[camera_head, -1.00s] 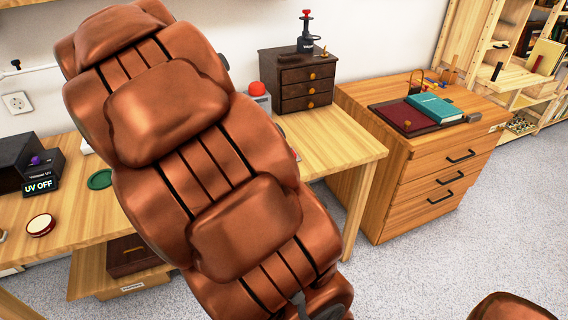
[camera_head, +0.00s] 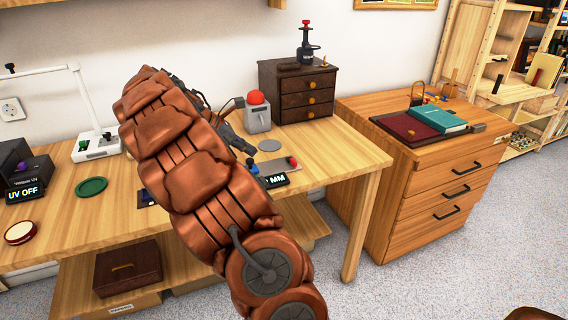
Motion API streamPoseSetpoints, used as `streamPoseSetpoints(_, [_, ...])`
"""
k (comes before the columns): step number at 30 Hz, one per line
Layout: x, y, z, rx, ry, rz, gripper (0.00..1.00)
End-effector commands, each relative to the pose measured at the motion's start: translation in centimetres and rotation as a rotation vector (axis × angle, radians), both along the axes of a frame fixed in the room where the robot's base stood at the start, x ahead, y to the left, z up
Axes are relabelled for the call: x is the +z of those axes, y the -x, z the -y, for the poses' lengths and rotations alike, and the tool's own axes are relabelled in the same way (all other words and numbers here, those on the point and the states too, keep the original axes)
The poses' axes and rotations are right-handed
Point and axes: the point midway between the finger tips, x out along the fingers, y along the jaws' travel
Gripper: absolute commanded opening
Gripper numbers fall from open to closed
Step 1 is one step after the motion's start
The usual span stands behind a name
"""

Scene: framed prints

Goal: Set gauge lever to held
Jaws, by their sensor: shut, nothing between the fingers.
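A gauge with a dark display ending in "MM" (camera_head: 275,181) lies on the wooden bench, partly hidden behind my arm. A red knob (camera_head: 292,162) sits on a grey piece just beside the display; it looks like the lever's end, but its setting cannot be read. My gripper (camera_head: 243,146) is dark and shows only in part past the right side of my copper arm. It is shut and empty, above the bench, left of the red knob and apart from it. My arm hides much of the bench around the gauge.
A grey box with a red dome button (camera_head: 257,110) stands close behind my gripper. A dark drawer cabinet (camera_head: 297,92) is behind it. A white lamp (camera_head: 98,143), a UV box (camera_head: 24,180) and a green disc (camera_head: 91,187) stand left. Bare bench (camera_head: 345,150) lies right.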

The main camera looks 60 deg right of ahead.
Motion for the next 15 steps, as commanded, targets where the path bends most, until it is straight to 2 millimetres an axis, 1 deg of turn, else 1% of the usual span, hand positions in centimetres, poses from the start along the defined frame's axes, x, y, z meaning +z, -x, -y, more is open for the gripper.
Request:
streamPoseSetpoints(5, [-0.1,0.0,0.0,-0.001,0.0,0.001,0.0])
streamPoseSetpoints(8, [-0.5,0.3,0.4,-0.001,0.0,0.001,0.0])
streamPoseSetpoints(11, [-1.3,0.8,1.0,-0.004,0.0,-0.001,0.0])
streamPoseSetpoints(15, [-3.0,1.8,2.4,-0.004,-0.001,-0.003,0.0])
